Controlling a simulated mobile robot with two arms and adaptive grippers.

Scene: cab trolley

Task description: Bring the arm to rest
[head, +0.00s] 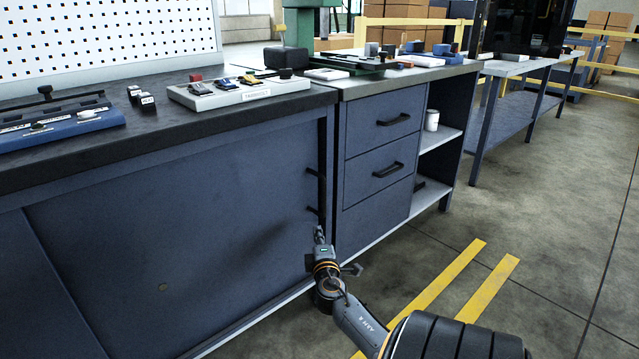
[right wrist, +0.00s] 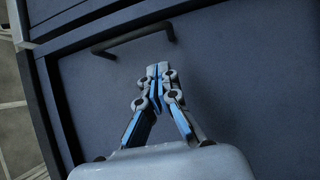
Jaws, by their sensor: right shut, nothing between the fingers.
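My right gripper (head: 319,232) is in front of the blue workbench cabinet (head: 180,225) in the head view, low and near the right edge of its door panel. In the right wrist view my right gripper (right wrist: 158,72) is shut with its fingertips together and nothing between them. A dark bar handle (right wrist: 132,40) on a blue panel lies just beyond the fingertips; I cannot tell whether they touch it. My left gripper is not in view.
The worktop holds a grey tray (head: 240,95) and a blue fixture (head: 60,125). A drawer unit (head: 378,160) with dark handles stands to the right. The floor (head: 540,230) with yellow lines is open at right.

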